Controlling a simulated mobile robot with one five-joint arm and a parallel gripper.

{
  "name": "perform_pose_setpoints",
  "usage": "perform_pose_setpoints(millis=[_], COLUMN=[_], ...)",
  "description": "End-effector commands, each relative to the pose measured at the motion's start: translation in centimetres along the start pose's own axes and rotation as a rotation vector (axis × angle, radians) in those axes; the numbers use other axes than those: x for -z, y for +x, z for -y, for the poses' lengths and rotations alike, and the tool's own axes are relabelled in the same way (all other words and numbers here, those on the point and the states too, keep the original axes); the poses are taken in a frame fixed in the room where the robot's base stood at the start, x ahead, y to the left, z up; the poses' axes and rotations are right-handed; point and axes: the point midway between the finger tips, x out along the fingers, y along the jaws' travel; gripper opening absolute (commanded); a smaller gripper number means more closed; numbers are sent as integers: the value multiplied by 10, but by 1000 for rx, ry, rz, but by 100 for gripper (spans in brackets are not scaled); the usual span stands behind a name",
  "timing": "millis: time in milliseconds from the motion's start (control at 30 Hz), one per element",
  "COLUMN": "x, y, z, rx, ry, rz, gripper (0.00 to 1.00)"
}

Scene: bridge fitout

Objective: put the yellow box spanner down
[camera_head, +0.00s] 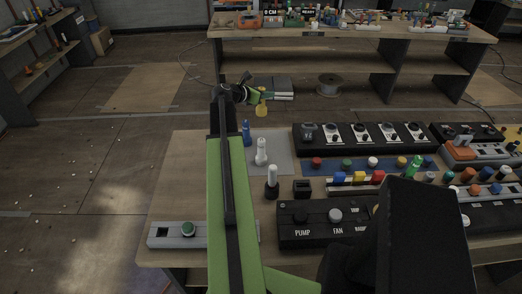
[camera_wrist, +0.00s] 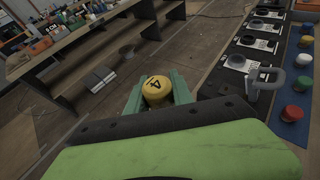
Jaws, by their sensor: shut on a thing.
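The yellow box spanner (camera_head: 262,108) is in my gripper (camera_head: 257,96), seen just past the far edge of the near workbench in the head view.
A grey mat (camera_head: 283,160) on the workbench (camera_head: 185,180) bears a blue tool (camera_head: 247,134) and a white one (camera_head: 261,152). A black switch panel (camera_head: 365,138) stands right of it. The bench's left part is mostly bare. Another bench (camera_head: 350,32) stands beyond.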

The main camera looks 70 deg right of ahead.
Motion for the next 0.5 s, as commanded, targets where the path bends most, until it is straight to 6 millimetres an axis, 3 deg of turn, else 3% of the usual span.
perform_pose_setpoints(millis=[33, 200, 333, 500], x=[6, 17, 21, 22], y=[-5, -16, -21, -22], z=[31, 102, 132, 139], rx=[1, -10, -17, -20], ry=[0, -4, -7, -8], rz=[0, 1, 3, 4], gripper=[0, 0, 0, 0])
